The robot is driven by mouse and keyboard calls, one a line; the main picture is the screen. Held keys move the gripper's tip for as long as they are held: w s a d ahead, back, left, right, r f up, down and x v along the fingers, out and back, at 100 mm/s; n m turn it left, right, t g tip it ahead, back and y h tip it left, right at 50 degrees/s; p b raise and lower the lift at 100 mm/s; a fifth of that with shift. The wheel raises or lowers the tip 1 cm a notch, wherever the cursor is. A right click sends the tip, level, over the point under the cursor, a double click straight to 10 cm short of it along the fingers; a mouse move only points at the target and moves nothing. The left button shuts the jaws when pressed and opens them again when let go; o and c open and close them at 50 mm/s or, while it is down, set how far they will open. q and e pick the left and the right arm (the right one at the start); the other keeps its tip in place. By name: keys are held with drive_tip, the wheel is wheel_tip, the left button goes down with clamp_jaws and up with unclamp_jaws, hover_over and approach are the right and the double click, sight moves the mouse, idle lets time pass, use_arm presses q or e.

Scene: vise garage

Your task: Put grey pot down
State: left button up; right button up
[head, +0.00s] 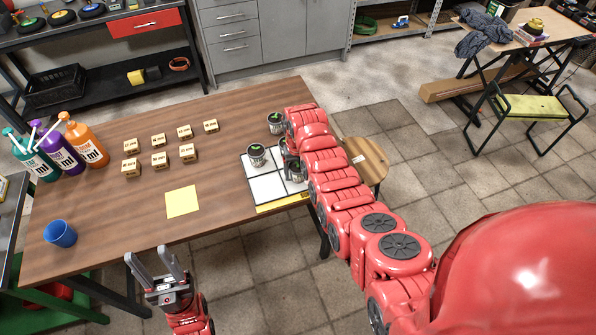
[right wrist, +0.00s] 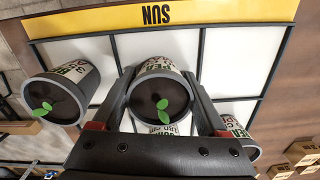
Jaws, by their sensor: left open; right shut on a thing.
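My right gripper (right wrist: 160,85) is shut on a small grey pot (right wrist: 160,112) with dark soil and a green sprout. It holds the pot over the white gridded tray (right wrist: 245,45), whose yellow strip reads SUN; contact with the tray cannot be told. Another potted sprout (right wrist: 55,100) stands to its left, and one (right wrist: 240,140) is partly hidden behind the right finger. In the head view my right arm covers part of the tray (head: 268,188); a pot (head: 257,154) stands on it and another (head: 275,122) stands beyond. My left gripper (head: 168,262) is open and empty at the table's front edge.
The wooden table (head: 120,225) bears several small wooden blocks (head: 158,140), a yellow sheet (head: 182,201), a blue cup (head: 60,233) and bottles (head: 85,140) at left. A round wooden stool (head: 365,160) stands by the right edge. The table's middle front is clear.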

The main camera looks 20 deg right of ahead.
drive_tip(key=o, duration=1.2)
drive_tip(key=shift+r, duration=0.15)
